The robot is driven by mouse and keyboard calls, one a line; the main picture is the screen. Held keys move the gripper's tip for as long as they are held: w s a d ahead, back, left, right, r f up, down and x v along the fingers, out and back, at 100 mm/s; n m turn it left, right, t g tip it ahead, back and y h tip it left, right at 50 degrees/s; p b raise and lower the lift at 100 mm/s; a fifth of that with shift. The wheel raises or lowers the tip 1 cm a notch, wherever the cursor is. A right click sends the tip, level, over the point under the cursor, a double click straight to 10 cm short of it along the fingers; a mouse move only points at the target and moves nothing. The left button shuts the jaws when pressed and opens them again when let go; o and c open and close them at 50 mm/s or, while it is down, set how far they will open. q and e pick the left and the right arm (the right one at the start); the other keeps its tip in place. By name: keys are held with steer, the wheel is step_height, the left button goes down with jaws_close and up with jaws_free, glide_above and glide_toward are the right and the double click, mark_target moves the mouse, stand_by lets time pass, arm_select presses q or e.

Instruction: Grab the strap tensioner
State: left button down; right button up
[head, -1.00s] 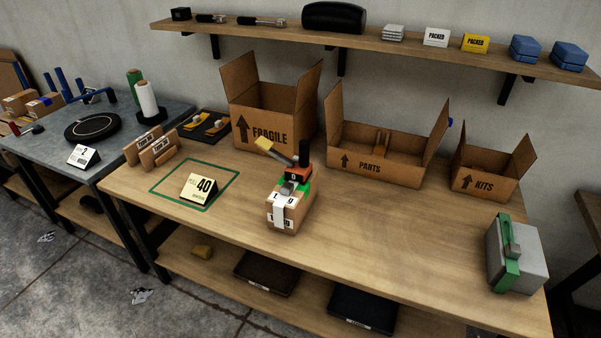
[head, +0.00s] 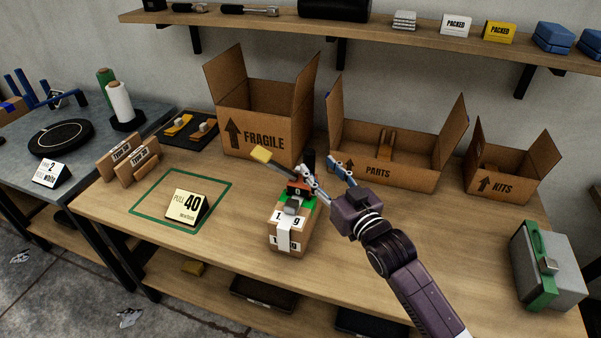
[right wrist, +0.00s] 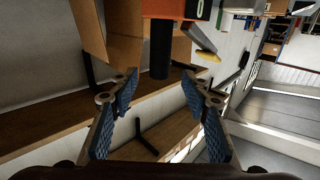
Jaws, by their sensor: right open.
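The strap tensioner (head: 299,188), orange and grey with a black upright knob and a long lever with a yellow tip, sits on top of a small cardboard box (head: 284,240) with a green strap and white label. My right gripper (head: 325,174) is open just right of the tensioner, its blue-padded fingers at the black knob's height. In the right wrist view the black knob (right wrist: 161,52) hangs below the orange body (right wrist: 166,9), in line with the gap between the open fingers (right wrist: 160,90). No grip shows. My left gripper is not in view.
Open cartons marked FRAGILE (head: 262,145), PARTS (head: 385,160) and KITS (head: 508,184) stand behind. A sign reading 40 (head: 187,206) stands at left inside a green outline. A grey case (head: 550,268) is at the right edge. Bench space between is clear.

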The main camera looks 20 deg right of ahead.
mark_target(312, 159)
steer(key=shift+w+a+r, duration=0.1)
steer(key=shift+w+a, duration=0.05)
steer(key=shift+w, duration=0.5)
steer(key=shift+w+a+r, duration=0.1)
steer(key=shift+w, duration=0.5)
steer(key=w, duration=0.2)
steer(key=w+p, duration=0.1)
steer(key=shift+w+a+f, duration=0.3)
steer(key=shift+w+a, duration=0.05)
steer(key=shift+w, duration=0.05)
steer(key=c, duration=0.7)
jaws_close()
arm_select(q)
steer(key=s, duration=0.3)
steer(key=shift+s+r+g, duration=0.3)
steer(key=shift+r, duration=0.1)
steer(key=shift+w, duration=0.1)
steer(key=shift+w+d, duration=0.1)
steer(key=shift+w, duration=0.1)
arm_select(e)
steer(key=shift+r, duration=0.15)
